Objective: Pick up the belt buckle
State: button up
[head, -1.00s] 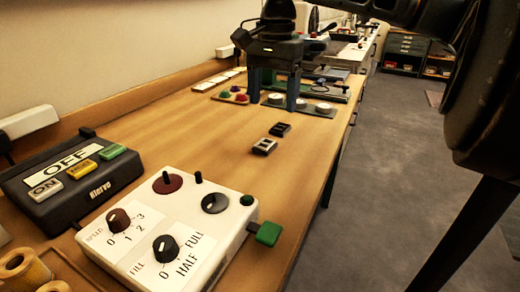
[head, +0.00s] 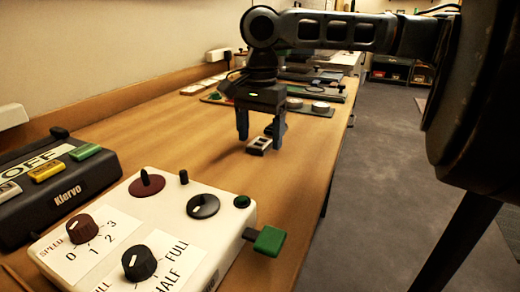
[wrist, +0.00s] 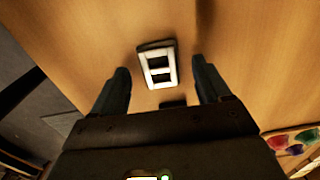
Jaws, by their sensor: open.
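My gripper (head: 260,142) is open and points down over the buckle, with nothing held. In the wrist view my gripper (wrist: 160,68) has a finger on each side of the buckle, with gaps on both sides. I cannot tell how high the fingertips are above the table.
A small dark piece (wrist: 172,103) lies close by the buckle, partly hidden by my gripper. A white control box (head: 165,225) with knobs and a dark switch box (head: 70,185) stand nearer. Boards with coloured pieces lie beyond. Bare table (head: 150,125) lies left of the gripper.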

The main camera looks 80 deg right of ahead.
jog(key=shift+f, duration=0.4)
jog(key=c, duration=1.1)
jog(key=shift+r, duration=0.1)
jog(key=shift+c, duration=0.2)
